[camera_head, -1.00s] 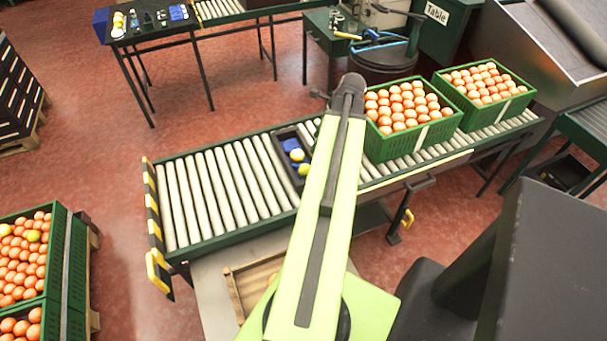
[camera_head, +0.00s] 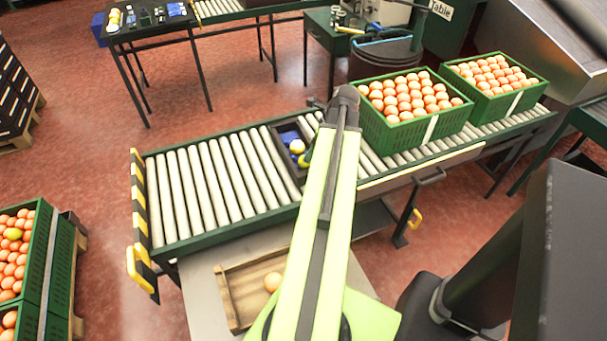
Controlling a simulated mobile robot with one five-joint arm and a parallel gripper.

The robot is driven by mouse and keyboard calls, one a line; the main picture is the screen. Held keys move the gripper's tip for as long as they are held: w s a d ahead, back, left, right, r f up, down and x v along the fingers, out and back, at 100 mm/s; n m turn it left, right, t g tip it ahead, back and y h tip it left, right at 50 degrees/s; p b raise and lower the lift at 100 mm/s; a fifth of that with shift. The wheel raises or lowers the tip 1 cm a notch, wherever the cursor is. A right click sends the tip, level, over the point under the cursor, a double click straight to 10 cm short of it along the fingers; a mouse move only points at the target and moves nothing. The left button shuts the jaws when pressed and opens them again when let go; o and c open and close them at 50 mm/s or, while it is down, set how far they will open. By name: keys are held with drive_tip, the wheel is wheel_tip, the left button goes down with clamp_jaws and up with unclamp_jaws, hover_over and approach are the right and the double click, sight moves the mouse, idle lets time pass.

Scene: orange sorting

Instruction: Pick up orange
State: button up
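A single orange (camera_head: 272,282) lies in a shallow wooden tray (camera_head: 232,304) on the grey table, just left of my arm. Two green crates, one nearer (camera_head: 390,142) and one farther right (camera_head: 512,103), stand on the roller conveyor, filled with many oranges. More oranges fill green crates (camera_head: 55,262) at the left edge. My light green arm rises from the bottom centre to a dark joint in front of the conveyor.
The roller conveyor (camera_head: 205,195) has bare rollers on its left. A dark tray (camera_head: 284,160) on it holds blue and yellow items, partly behind my arm. A yellow-black striped guard (camera_head: 139,215) stands at its left end. Red floor (camera_head: 90,180) is open at left.

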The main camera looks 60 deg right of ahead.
drive_tip(key=b+x, duration=0.5)
drive_tip(key=shift+d+f, duration=0.1)
drive_tip(key=shift+f, duration=0.15)
drive_tip(key=shift+r, duration=0.2)
drive_tip(key=c, duration=1)
